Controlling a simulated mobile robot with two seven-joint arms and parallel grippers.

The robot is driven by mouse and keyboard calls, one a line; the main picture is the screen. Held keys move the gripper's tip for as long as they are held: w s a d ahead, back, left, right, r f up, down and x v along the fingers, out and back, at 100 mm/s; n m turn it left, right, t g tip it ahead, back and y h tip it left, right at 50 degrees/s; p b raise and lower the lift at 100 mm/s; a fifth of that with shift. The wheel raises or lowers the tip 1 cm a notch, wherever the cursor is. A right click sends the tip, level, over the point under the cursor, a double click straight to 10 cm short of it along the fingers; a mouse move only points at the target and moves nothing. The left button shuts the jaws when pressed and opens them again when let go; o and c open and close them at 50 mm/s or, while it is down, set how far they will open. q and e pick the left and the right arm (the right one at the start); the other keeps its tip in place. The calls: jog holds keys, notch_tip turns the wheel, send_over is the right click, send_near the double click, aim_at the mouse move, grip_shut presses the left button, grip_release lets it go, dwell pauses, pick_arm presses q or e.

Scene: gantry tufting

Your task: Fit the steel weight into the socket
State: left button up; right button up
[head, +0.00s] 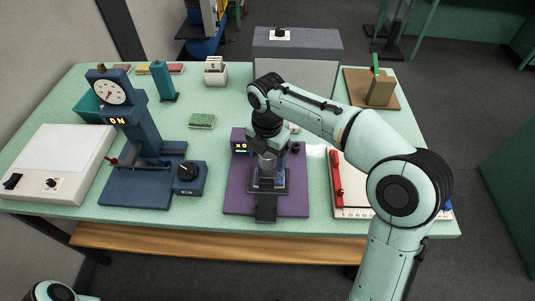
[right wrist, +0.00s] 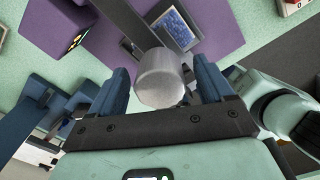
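The steel weight (right wrist: 160,78) is a plain grey cylinder, seen between the blue fingers in the right wrist view. In the head view it shows small and grey (head: 267,166) above the dark-framed fixture (head: 268,186) on the purple base (head: 236,192). My right gripper (right wrist: 163,88) points down around the weight. Its fingers stand apart, with a narrow gap visible on each side of the cylinder. The weight's underside is hidden, and I cannot tell what it rests on. I cannot make out the socket clearly. My left gripper is out of view.
A blue dial press (head: 140,150) and white box (head: 58,163) stand left. A small display (head: 240,147) adjoins the fixture. A grey cabinet (head: 295,70) and wooden block (head: 380,89) are behind.

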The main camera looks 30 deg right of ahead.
jog(key=shift+f, duration=0.1)
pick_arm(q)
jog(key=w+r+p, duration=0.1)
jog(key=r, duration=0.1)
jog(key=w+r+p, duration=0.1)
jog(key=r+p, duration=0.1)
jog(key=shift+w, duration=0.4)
pick_arm(e)
notch_tip(320, 180, up, 14)
jog(key=shift+f, duration=0.25)
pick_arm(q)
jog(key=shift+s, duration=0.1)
